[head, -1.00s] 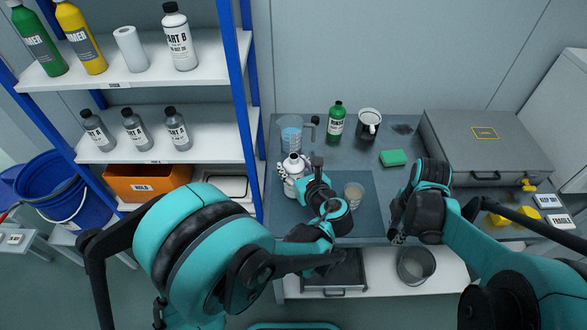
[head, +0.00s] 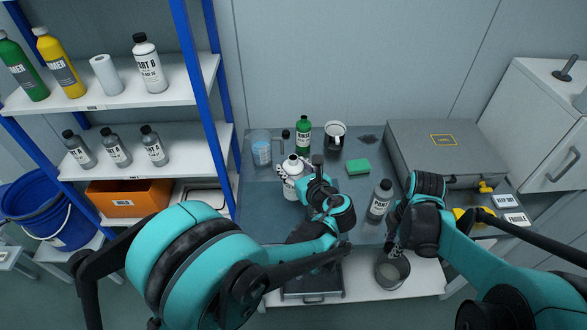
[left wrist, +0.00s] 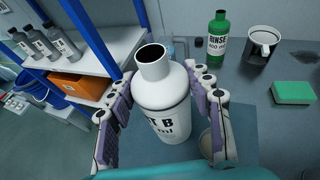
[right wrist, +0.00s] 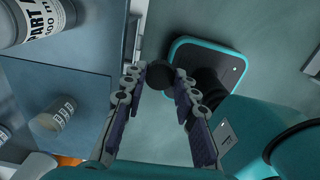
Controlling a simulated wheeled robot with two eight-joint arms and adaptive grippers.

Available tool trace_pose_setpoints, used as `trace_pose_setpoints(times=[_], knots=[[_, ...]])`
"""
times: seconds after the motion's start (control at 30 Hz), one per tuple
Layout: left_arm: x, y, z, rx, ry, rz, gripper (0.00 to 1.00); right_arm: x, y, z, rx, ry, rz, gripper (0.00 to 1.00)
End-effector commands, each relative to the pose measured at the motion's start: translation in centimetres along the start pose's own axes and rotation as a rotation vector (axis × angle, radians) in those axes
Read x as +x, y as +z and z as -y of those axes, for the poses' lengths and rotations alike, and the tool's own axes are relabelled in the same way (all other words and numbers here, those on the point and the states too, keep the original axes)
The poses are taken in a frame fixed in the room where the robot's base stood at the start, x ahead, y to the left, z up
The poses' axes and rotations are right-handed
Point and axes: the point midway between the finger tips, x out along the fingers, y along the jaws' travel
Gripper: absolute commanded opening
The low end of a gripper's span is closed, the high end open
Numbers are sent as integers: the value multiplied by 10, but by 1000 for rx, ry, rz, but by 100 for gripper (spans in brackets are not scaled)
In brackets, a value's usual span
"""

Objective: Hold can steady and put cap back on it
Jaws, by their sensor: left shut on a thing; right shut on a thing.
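The white PART B can (head: 291,186) stands upright on the bench, its neck open and uncapped. It is large in the left wrist view (left wrist: 161,95). My left gripper (left wrist: 160,100) is shut around its body, one finger on each side. My right gripper (right wrist: 161,88) is shut on a small dark round cap (right wrist: 160,75) at its fingertips. In the head view my right gripper (head: 394,245) is near the bench's front edge, well right of the can. The cap is not clearly visible there.
A grey PART A bottle (head: 380,199) stands between the can and my right gripper. A labelled cup (right wrist: 55,116) stands nearby. Behind are a jug (head: 261,149), green RINSE bottle (head: 303,137), mug (head: 335,138) and green sponge (head: 358,167). A grey case (head: 445,150) is right.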

Motion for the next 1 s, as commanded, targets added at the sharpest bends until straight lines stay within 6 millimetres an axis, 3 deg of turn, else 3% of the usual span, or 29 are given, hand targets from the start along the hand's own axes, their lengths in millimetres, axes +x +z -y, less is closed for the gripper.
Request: trace_pose_setpoints(times=[0.4, 0.57, 0.77, 1.0], knots=[[0, 0, 0, 1, 0, 1, 0, 0, 0, 0, 2, 0, 0, 20], [6, 2, -11, 4, -3, -5, 0, 2, -4, -6, 76, 0, 0, 20], [23, 7, -53, 18, -22, -23, 0, 11, -21, -26, 388, 0, 0, 20], [36, 12, -114, 32, -59, -32, 0, 26, -50, -54, 881, 0, 0, 20]])
